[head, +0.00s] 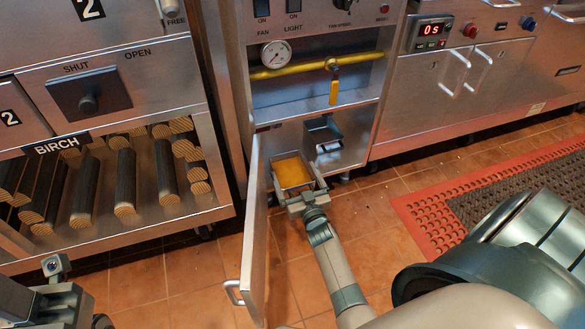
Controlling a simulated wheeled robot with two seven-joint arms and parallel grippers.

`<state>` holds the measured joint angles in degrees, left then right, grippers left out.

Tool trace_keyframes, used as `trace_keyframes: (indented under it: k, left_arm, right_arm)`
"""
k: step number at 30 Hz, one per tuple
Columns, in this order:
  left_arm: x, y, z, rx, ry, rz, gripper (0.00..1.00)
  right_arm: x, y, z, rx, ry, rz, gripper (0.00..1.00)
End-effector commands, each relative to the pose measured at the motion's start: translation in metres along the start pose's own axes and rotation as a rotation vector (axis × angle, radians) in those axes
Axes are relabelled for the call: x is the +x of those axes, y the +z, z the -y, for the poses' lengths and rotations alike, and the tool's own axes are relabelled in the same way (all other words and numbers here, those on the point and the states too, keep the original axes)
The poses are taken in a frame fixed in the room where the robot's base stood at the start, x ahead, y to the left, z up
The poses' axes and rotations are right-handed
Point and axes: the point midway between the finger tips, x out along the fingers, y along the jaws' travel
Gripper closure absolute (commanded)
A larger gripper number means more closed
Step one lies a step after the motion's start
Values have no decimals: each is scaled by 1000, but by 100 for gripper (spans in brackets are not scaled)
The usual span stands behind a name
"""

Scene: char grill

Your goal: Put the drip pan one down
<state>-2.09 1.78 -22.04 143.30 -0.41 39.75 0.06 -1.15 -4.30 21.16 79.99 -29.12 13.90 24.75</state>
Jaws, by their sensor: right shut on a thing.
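The drip pan (282,190) is a small metal pan with yellow-orange contents. It is in the lower opening of the middle cabinet (350,145), near the front, inside the open door (256,235). My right gripper (303,196) is shut on the pan's front side. The pan looks about level; its underside is hidden, so I cannot tell whether it touches anything. My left gripper (60,290) is at the bottom left corner, away from the pan, and its jaws are not clear.
A second small metal holder (322,130) is at the back of the opening. A wood rack (130,175) with several logs stands left. A yellow valve handle (334,92) hangs above. Tiled floor (200,275) is clear in front; a red-edged mat (425,215) lies right.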

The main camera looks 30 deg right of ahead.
Motion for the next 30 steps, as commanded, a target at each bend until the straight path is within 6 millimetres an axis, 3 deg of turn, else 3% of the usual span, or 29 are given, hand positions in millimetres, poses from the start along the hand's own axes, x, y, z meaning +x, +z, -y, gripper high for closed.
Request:
trace_keyframes:
  k: [30]
  left_arm:
    - [0, 5, 0, 2, -4, 32, 68]
  right_arm:
    - [1, -10, 0, 0, -1, -6, 52]
